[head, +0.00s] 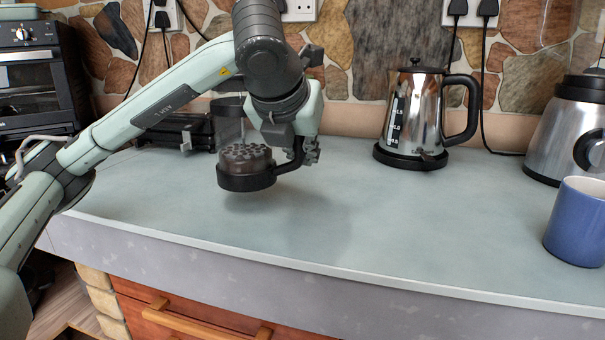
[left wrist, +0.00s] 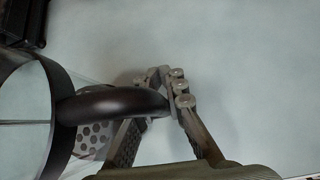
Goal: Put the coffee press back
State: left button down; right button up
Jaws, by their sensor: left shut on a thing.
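The coffee press (head: 245,160) is a clear glass cylinder with a dark base, a perforated disc inside and a dark handle on its right. It hangs upright a little above the counter, with a shadow below it. My left gripper (head: 305,152) is shut on its handle. In the left wrist view, the fingers (left wrist: 160,105) close around the dark handle (left wrist: 115,106), and the press body (left wrist: 30,120) is at the left edge, partly cut off. My right gripper is not in view.
The pale counter (head: 400,225) is clear in the middle and front. A steel kettle (head: 413,110) stands on its base behind right. A blue mug (head: 578,222) and a steel blender-like appliance (head: 575,125) are at the right. A black appliance (head: 185,132) sits behind the press; an oven (head: 35,75) is far left.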

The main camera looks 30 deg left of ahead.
pick_arm(q)
notch_tip(320, 180, down, 3)
jog(key=shift+f, duration=0.35)
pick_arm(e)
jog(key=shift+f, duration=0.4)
pick_arm(q)
jog(key=c, duration=2)
grip_release()
jog(key=shift+f, duration=0.1)
jog(key=o, duration=0.4)
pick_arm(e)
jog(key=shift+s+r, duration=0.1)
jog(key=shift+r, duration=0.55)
